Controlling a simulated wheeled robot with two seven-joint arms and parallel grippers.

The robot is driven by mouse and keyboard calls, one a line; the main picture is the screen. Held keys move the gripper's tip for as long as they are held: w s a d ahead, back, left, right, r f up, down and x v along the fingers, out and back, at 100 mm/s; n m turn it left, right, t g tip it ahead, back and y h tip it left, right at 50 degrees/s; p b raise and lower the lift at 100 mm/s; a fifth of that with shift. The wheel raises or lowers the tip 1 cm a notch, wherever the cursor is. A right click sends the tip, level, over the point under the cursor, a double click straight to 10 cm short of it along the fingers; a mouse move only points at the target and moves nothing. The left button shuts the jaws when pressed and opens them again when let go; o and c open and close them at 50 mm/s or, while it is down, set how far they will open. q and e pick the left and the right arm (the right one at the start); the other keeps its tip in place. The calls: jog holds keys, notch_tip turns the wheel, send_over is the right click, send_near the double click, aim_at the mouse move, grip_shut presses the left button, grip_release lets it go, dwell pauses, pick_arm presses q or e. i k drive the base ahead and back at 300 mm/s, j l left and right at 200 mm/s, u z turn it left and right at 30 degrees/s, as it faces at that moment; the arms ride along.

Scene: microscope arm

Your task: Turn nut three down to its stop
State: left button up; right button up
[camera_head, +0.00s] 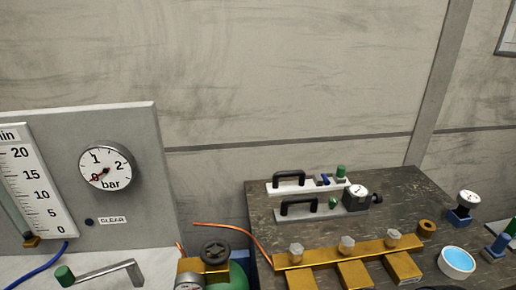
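A long brass-coloured bar (322,258) lies on the dark bench at the lower right. Three pale metal nuts stand along it: a left one (296,253), a middle one (347,244) and a right one (393,238). I see no numbers on them, so I cannot tell which is nut three. All three appear to stand up above the bar; how far each is turned down is too small to tell. Neither of my grippers is in view.
The dark bench (400,190) also carries two black-handled units (300,210), a brass ring (427,229), a bowl of blue liquid (456,262) and small gauges. A black handwheel (215,253) stands left of the bench. A gauge panel (130,130) fills the left.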

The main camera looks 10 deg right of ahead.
aim_at(392, 238)
jog(key=z, duration=1.35)
